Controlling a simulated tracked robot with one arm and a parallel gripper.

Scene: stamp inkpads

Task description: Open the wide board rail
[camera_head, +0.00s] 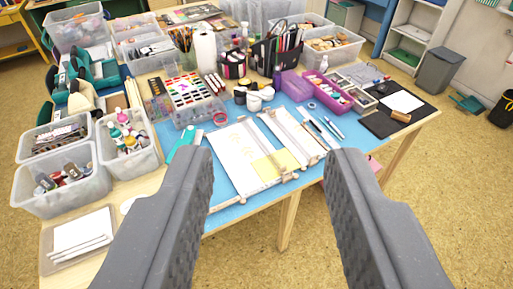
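A wide white board (231,163) lies flat on the blue mat near the table's front edge. It carries a pale sheet with faint yellow marks and a yellowish patch (276,165) at its near right corner. A thin rail (240,196) runs along its near edge; it is too small to tell whether it is open or shut. A narrower white board (287,133) lies just to its right. My gripper (270,165) is open and empty, its two dark grey fingers spread wide in the foreground, well short of the boards.
Clear bins of bottles (126,140) stand left on the table. A stamp or ink tray (188,97), black organizers (277,52) and a purple box (329,91) stand behind the boards. Pens (333,127) and a black mat (388,122) lie right. The floor in front is clear.

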